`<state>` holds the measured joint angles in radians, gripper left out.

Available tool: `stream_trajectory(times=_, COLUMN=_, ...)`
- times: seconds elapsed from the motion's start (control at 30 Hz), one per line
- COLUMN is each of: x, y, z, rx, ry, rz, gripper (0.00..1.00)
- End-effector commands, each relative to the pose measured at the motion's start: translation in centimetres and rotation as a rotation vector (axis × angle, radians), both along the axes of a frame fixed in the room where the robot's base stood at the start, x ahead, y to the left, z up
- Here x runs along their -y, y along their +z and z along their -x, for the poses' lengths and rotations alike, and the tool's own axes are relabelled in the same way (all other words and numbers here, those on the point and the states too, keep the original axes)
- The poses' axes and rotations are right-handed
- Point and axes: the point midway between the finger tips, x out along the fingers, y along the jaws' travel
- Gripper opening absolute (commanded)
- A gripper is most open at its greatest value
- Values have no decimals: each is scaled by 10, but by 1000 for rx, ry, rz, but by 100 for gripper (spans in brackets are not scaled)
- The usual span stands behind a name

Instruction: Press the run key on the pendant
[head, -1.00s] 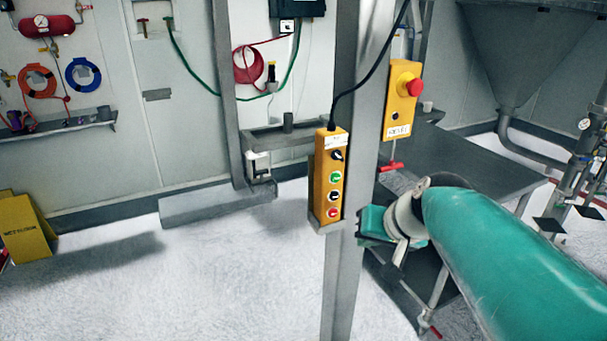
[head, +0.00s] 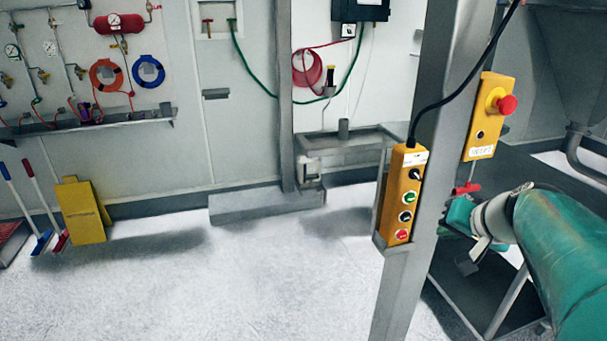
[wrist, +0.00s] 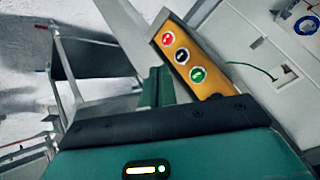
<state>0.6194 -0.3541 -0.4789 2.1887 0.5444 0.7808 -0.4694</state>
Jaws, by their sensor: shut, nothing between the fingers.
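The pendant (head: 397,225) is a yellow upright box in a holder on a grey post (head: 425,170), with a cable from its top. Down its face are a black selector, a green button (head: 409,197), a black button and a red button (head: 402,235). Key labels are not readable. My gripper (head: 457,214) is right of the pendant, partly behind the post's edge. In the wrist view my shut, empty fingers (wrist: 156,87) point toward the pendant (wrist: 203,57), whose green button (wrist: 197,74) shows to their right. I cannot tell the gap, but no touch is visible.
A yellow emergency-stop box (head: 485,135) with a red knob is on the post's right side. A red handle (head: 467,188) is below it. A wall shelf (head: 90,127), yellow floor sign (head: 82,210) and brooms stand left. The white floor in front is open.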

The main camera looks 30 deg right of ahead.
Motion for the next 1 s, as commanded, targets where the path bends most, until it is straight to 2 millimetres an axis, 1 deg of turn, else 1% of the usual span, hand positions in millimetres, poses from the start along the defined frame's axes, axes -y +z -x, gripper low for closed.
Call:
stream_trajectory(times=0.1, x=7, y=1, z=7, rx=4, ry=-18, rz=1, gripper=0)
stream_trajectory(times=0.3, x=9, y=1, z=12, rx=5, ry=-24, rz=1, gripper=0)
stream_trajectory(times=0.47, x=9, y=1, z=12, rx=5, ry=-24, rz=1, gripper=0)
stream_trajectory(times=0.57, x=9, y=1, z=9, rx=4, ry=-22, rz=1, gripper=0)
stream_trajectory(times=0.67, x=11, y=1, z=1, rx=3, ry=-21, rz=2, gripper=0)
stream_trajectory(times=0.77, x=12, y=0, z=-12, rx=2, ry=-19, rz=0, gripper=0)
stream_trajectory(times=1.0, x=18, y=0, z=-46, rx=2, ry=-18, rz=0, gripper=0)
